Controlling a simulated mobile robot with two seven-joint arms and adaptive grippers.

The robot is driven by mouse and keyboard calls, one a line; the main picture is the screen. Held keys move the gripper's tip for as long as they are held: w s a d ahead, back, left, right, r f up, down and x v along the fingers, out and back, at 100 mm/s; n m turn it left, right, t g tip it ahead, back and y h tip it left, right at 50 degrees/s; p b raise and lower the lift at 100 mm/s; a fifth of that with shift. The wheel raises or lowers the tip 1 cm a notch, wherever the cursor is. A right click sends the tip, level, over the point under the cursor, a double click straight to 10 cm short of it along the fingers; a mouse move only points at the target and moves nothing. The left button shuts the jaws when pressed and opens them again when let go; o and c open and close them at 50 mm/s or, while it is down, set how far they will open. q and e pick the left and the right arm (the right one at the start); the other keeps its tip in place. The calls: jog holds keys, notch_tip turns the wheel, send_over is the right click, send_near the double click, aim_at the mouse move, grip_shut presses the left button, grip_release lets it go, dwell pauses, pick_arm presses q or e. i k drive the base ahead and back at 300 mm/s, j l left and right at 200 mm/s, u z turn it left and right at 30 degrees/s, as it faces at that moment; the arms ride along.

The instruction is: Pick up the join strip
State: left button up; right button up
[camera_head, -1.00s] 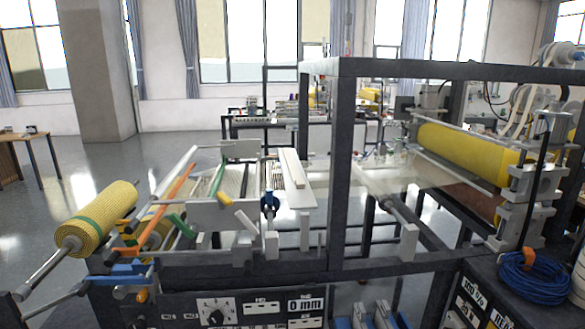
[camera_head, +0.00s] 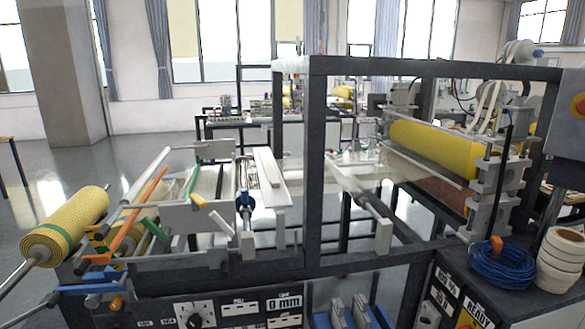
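A long pale strip (camera_head: 268,167), which may be the join strip, lies along a white plate (camera_head: 281,200) near the middle of the machine. It runs away from me and looks flat on the plate. No label on it can be read, so I cannot be sure what it is. Neither of my grippers shows in the head view.
A yellow mesh roll (camera_head: 65,226) sits at the left and a larger yellow roll (camera_head: 432,150) at the right. A dark frame post (camera_head: 314,165) stands right of the plate. A blue cable coil (camera_head: 497,262) and white tape rolls (camera_head: 562,258) lie on the right cabinet.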

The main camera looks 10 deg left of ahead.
aim_at(267, 162)
jog(key=i+j+z, duration=0.1)
jog(key=z, duration=0.3)
jog(key=j+z, duration=0.5)
jog(key=z, duration=0.3)
jog(key=j+z, duration=0.45)
jog(key=j, duration=0.65)
